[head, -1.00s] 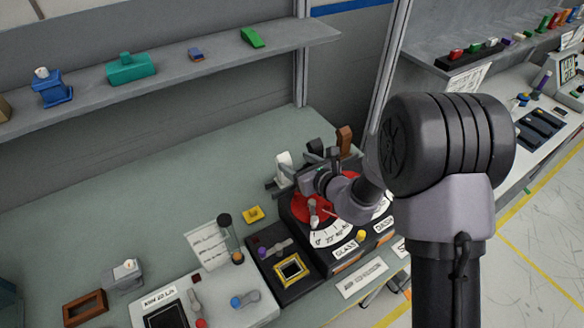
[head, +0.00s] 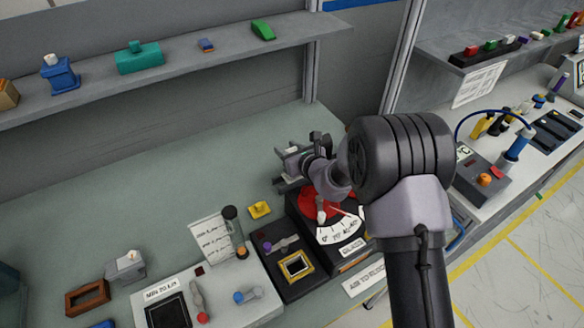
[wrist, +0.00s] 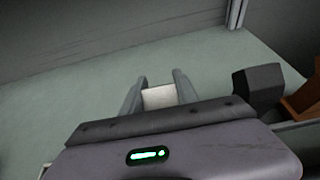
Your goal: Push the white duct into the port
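The white duct (wrist: 160,96) shows as a pale block between the two fingers of my gripper (wrist: 159,82) in the wrist view. It fills the gap, and the fingers appear shut on it. Its lower part is hidden behind the gripper body. In the head view the gripper (head: 286,167) is at the back left corner of the dark dashboard module, beside the red disc (head: 318,203), and a small white patch of the duct (head: 293,149) shows there. I cannot make out the port; my arm covers part of the module.
A dark block (wrist: 258,88) and a brown block (wrist: 303,97) stand to the gripper's right in the wrist view. A yellow piece (head: 260,209) and a dark cylinder (head: 231,212) stand left of the module. The bench (head: 150,190) behind is clear.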

